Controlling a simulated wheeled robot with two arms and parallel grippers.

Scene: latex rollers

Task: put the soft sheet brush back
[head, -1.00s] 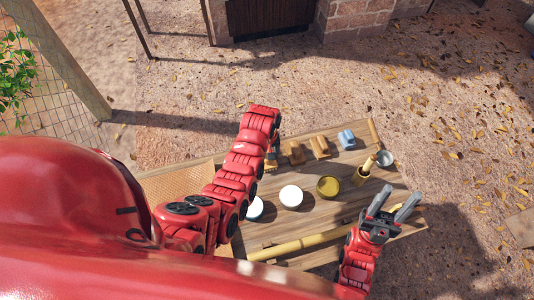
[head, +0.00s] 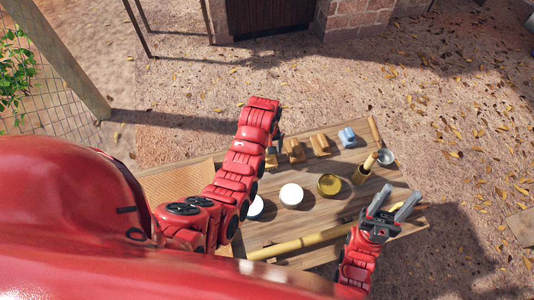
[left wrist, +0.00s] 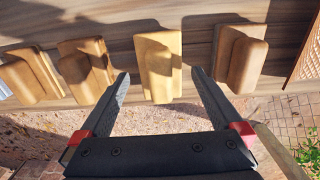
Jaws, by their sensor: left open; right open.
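Several wooden block-like pieces lie in a row along the table's far edge. In the left wrist view they are a brown one (left wrist: 30,75), another brown one (left wrist: 87,70), a paler one (left wrist: 158,60) and a darker one (left wrist: 240,58). I cannot tell which, if any, is the soft sheet brush. My left gripper (left wrist: 160,76) is open and empty, its fingertips on either side of the paler piece; contact is not visible. In the head view my arm mostly hides this gripper. My right gripper (head: 392,208) is open and empty over the table's right front part.
On the wooden table (head: 315,215) stand a white round pot (head: 291,195), a yellow-brown bowl (head: 329,185), a holder with a brush (head: 362,175), a grey cup (head: 385,157) and a blue block (head: 347,138). A bamboo-like pole (head: 300,243) lies along the front.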

